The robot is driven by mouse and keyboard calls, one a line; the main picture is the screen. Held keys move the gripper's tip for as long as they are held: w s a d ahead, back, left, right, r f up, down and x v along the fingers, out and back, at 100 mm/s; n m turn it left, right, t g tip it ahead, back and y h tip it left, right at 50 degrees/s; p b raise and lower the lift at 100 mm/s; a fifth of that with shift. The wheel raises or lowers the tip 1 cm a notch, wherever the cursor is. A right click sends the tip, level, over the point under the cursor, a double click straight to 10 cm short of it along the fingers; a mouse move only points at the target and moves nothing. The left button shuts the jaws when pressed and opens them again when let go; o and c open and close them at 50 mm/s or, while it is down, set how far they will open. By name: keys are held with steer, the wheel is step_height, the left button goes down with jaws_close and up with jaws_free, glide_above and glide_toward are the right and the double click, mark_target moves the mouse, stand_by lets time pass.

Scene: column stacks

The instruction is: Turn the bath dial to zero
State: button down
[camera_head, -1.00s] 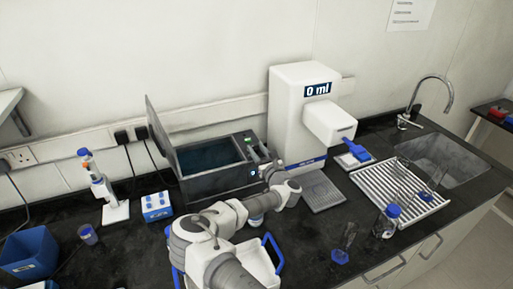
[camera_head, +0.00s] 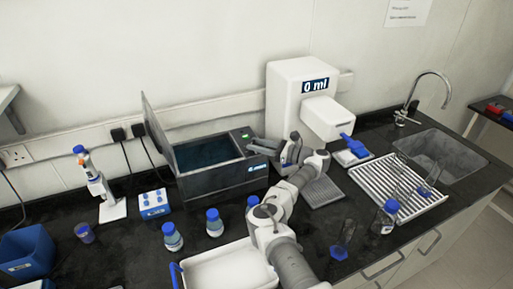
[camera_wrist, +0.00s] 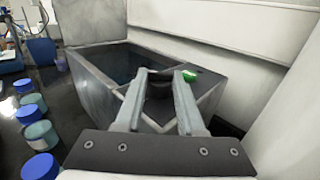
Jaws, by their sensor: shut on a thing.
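The water bath (camera_head: 220,182) is a dark grey box with its lid raised at the left and water inside. It also shows in the wrist view (camera_wrist: 95,80). A small green-lit display (camera_wrist: 189,76) is on its top panel; it shows green in the head view (camera_head: 245,135), too small to read. The dark round dial (camera_wrist: 158,88) is on the same panel, between my fingers. My gripper (camera_wrist: 159,82) is shut on the dial from above. In the head view my gripper (camera_head: 264,146) hides the dial, and its pointer mark cannot be made out.
Several blue-capped bottles (camera_head: 172,238) stand in front of the bath. A white tray (camera_head: 218,270) lies at the front. A drying rack (camera_head: 385,185) and sink are right.

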steer(key=shift+w+r+n+g+y+b, duration=0.15)
steer(key=shift+n+g+y+b, duration=0.35)
steer(key=shift+n+g, duration=0.5)
steer(key=c, duration=0.5)
jaws_free()
steer(key=shift+m+t+p, duration=0.3)
steer(key=shift+m, duration=0.2)
steer(key=shift+s+a+m+t+h+p, duration=0.15)
steer(key=shift+m+t+h+p, duration=0.35)
steer(key=shift+m+t+h, duration=0.45)
steer(key=shift+s+a+m+t+h+p, duration=0.15)
steer(key=shift+m+t+h+p, duration=0.4)
steer(key=shift+t, duration=0.7)
steer(key=m+t+h, duration=0.3)
steer(key=t+h, duration=0.1)
steer(key=m+t+h, duration=0.1)
steer(key=m, duration=0.1)
steer(key=shift+s+a+m+t+h, duration=0.2)
steer(key=shift+s+m+t+h, duration=0.1)
steer(key=shift+t+h, duration=0.1)
steer(key=m+h, duration=0.1)
steer(key=t+h+b, duration=0.1)
steer(key=shift+f+m+h+b, duration=0.2)
steer(key=shift+m+h+b, duration=0.1)
steer(key=shift+m, duration=0.1)
steer(key=shift+a+m+t+h+b, duration=0.1)
steer(key=shift+m+t+h+b, duration=0.3)
steer(key=shift+h+b, duration=0.45)
